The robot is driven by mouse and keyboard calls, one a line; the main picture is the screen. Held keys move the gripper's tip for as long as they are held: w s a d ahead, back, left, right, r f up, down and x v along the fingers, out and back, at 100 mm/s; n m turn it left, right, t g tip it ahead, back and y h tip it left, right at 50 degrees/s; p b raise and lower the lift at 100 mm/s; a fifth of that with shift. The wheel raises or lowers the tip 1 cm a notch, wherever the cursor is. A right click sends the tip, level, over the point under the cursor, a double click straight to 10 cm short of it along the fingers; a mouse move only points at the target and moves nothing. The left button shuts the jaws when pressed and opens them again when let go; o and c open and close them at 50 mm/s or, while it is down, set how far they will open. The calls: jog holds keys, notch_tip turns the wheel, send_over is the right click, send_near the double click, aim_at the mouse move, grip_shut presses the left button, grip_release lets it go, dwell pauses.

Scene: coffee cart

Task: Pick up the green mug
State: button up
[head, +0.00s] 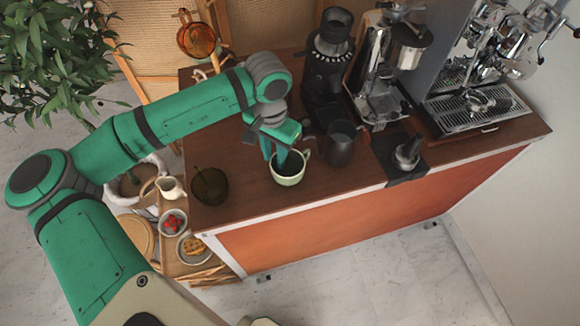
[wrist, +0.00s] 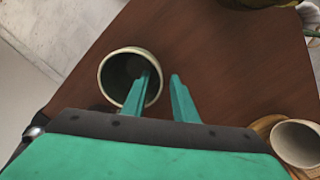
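The green mug (head: 290,180) is pale green with a dark inside and stands upright near the front edge of the brown counter. Its handle points back right in the head view. In the wrist view, the mug (wrist: 104,88) shows its round mouth left of centre. My gripper (head: 275,160) is at the mug's rim with its teal fingers pointing down. In the wrist view, my gripper (wrist: 161,78) has a gap between its fingers. One finger overlaps the mug's mouth and seems to reach inside; the other is outside, to the right. I cannot tell whether either touches the wall.
A dark pitcher (head: 341,146) stands close right of the mug, with a black grinder (head: 325,75) behind. A dark round pot (head: 210,187) is to the left. A pale cup (wrist: 299,140) is at lower right in the wrist view. Counter between mug and pot is clear.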

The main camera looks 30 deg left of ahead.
grip_shut()
jog(key=shift+r, duration=0.2)
jog(key=shift+w+r, duration=0.1)
jog(key=shift+r, duration=0.15)
notch_tip(320, 180, up, 2)
jog(key=shift+r, duration=0.1)
jog(key=s+d+r, duration=0.9)
jog(key=d+r, duration=0.1)
jog(key=shift+s+d, duration=0.2)
jog(key=shift+d, duration=0.15)
